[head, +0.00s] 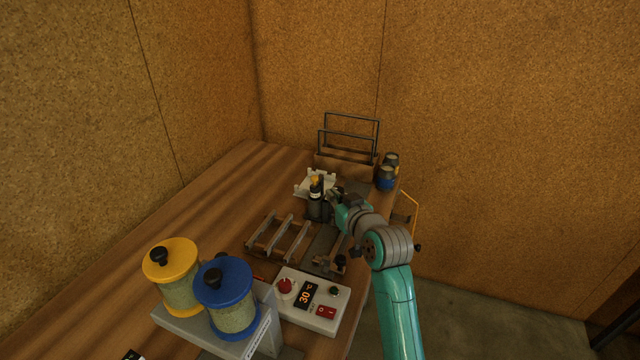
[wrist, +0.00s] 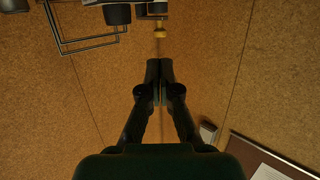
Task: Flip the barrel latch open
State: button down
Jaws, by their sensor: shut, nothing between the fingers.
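I cannot make out the barrel latch for certain in either view. A thin yellow-orange frame (head: 411,204) stands at the right, partly behind my arm.
A wire rack (head: 350,133) and dark jars (head: 386,182) stand at the back. A white holder (head: 302,184) and a slatted rack (head: 277,238) lie near the gripper. A control box (head: 310,302) and yellow- and blue-lidded jars are in front. The bench's left side is clear.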

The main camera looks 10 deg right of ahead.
aim_at(316, 180)
jog(key=x, duration=0.9)
